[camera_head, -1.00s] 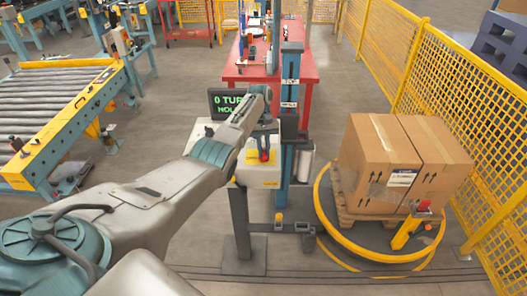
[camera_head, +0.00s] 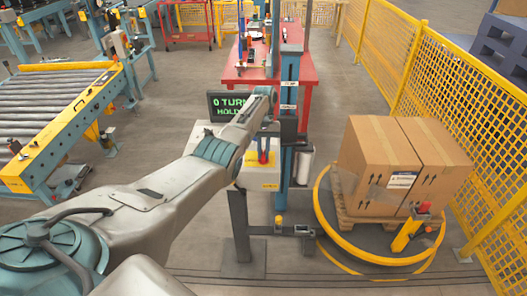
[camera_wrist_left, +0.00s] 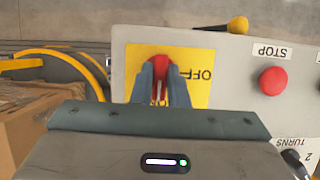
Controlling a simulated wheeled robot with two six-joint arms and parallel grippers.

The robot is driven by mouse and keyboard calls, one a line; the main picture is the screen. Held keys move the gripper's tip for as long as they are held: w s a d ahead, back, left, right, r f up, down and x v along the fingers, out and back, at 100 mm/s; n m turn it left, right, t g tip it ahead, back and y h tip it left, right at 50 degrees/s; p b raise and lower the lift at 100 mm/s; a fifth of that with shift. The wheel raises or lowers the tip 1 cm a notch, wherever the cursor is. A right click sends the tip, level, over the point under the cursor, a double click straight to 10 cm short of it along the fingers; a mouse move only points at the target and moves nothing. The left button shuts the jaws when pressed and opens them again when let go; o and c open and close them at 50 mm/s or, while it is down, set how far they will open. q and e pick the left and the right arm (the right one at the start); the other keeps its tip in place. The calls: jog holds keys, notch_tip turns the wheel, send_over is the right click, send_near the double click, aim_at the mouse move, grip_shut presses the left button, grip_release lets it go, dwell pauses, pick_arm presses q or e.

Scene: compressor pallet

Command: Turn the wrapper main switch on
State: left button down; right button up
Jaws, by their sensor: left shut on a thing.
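The wrapper's main switch is a red handle (camera_wrist_left: 160,62) on a yellow plate (camera_wrist_left: 200,90) on the grey control box. The plate's OFF lettering shows upside down beside the handle in the left wrist view; other lettering is partly covered by my fingers. My left gripper (camera_wrist_left: 165,82) is shut on the red handle, one finger on each side. In the head view the left gripper (camera_head: 264,150) points down at the box, with a little red of the handle showing. I cannot tell the handle's exact angle. My right gripper is not in view.
A red STOP button (camera_wrist_left: 273,81) and a black TURNS knob (camera_wrist_left: 294,160) sit beside the plate. A screen (camera_head: 229,106) with green text stands behind the box. A carton (camera_head: 400,165) stands on the yellow-ringed turntable (camera_head: 345,240), near the yellow fence (camera_head: 445,90).

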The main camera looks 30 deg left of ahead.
pick_arm(q)
jog(key=c, duration=1.6)
grip_release()
jog(key=shift+w+a+r, duration=0.1)
jog(key=shift+w+r, duration=0.05)
jog(key=shift+r, duration=0.1)
jog(key=shift+o, duration=0.8)
jog(key=shift+f, duration=0.15)
jog(key=b+v, duration=0.5)
jog(key=v, duration=0.5)
jog(key=shift+r, duration=0.4)
